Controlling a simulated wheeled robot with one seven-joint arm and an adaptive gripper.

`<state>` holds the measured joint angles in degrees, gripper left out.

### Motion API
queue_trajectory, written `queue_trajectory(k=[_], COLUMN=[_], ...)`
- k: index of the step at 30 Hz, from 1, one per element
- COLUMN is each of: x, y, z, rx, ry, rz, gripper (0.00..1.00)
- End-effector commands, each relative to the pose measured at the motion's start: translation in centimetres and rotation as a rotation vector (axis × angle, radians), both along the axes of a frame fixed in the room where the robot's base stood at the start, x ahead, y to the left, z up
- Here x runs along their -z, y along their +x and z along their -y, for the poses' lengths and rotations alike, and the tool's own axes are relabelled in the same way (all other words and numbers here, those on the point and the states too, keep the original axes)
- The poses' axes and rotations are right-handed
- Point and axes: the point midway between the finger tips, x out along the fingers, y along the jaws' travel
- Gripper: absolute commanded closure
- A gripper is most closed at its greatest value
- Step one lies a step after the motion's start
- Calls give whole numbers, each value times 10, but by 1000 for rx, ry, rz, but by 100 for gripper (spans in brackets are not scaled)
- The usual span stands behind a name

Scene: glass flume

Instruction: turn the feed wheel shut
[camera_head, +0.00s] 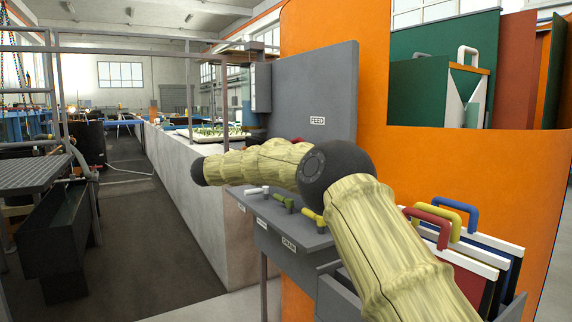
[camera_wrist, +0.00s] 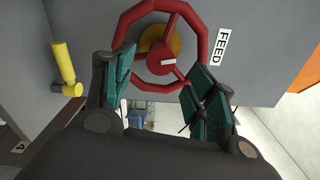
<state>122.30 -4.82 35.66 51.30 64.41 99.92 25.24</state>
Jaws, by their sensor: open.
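The feed wheel (camera_wrist: 160,62) is a red, faceted ring with a red hub, a white mark on the hub and a yellow-orange disc behind it. It stands on a grey panel (camera_wrist: 250,80) beside a FEED label (camera_wrist: 220,47). My gripper (camera_wrist: 160,75) is open, its two teal-padded fingers apart on either side of the wheel's lower part. I cannot tell whether either finger touches the rim. In the head view, only a sliver of red (camera_head: 297,140) shows above my arm below the FEED label (camera_head: 317,120); my gripper is hidden there.
A grey shelf below the panel carries a white lever (camera_head: 256,191), a green lever (camera_head: 284,201) and a yellow lever (camera_head: 314,216). An orange wall (camera_head: 330,70) curves behind the panel. Handled boards (camera_head: 480,245) stand at the right. The floor aisle (camera_head: 140,210) at left is clear.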

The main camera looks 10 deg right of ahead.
Motion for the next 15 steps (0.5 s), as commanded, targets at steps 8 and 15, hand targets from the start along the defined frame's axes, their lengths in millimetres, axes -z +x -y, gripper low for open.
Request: queue_trajectory(k=[8, 15], x=[-1, -1], y=[-16, -22], z=[-42, -58], rx=[-2, -1], ry=[0, 0], rz=[1, 1], gripper=[44, 44])
